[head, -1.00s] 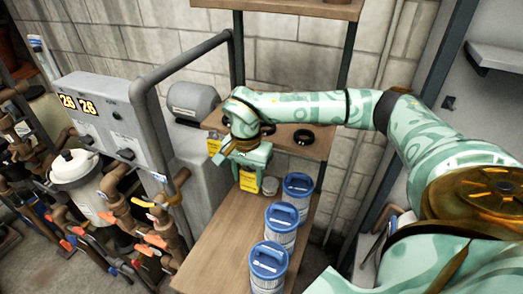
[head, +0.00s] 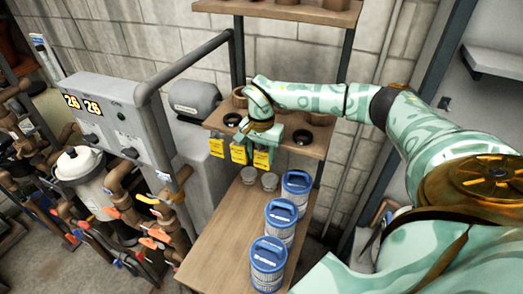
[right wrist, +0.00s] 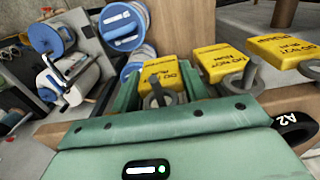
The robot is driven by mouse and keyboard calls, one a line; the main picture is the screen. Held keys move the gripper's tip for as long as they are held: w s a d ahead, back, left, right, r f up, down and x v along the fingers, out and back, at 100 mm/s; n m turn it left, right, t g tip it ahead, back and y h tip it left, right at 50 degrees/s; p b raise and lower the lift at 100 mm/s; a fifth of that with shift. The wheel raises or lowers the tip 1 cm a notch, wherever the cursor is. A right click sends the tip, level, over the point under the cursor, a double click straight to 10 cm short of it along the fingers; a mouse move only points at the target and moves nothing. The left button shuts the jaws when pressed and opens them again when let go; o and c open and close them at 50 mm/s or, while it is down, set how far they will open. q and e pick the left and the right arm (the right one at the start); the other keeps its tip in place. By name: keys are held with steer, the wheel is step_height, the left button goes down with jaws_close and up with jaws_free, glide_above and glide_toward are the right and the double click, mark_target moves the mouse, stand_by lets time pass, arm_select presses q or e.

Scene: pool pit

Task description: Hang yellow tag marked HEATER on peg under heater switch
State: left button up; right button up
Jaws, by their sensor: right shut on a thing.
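My right gripper (head: 264,136) is at the front edge of the middle shelf, shut on a yellow tag (head: 262,160) that hangs below it. The held tag (right wrist: 170,76) also shows between the fingers in the right wrist view; its lettering reads DO NOT RUN, and I cannot make out the word HEATER. Two more yellow tags, one in the middle (head: 238,153) and one at the left (head: 216,147), hang along the shelf edge beside it. A grey control box (head: 105,115) with lit displays and dark knobs is at left; I cannot tell its heater switch or peg. My left gripper is not in view.
A thick grey pipe (head: 185,62) rises between control box and shelf. Brown pipes and valves crowd the floor at left. Black rings lie on the middle shelf.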

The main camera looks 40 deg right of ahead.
steer(key=shift+f, duration=0.2)
steer(key=o, duration=1.1)
steer(key=shift+c, duration=0.2)
steer(key=shift+f+b, duration=0.15)
steer(key=shift+b, duration=0.2)
steer(key=r, duration=0.1)
steer(key=r+b, duration=0.1)
steer(key=r, duration=0.1)
steer(key=r+b, duration=0.1)
steer(key=shift+w+r, duration=0.25)
steer(key=shift+r, duration=0.05)
step_height(320, 180, up, 12)
steer(key=shift+a, duration=0.1)
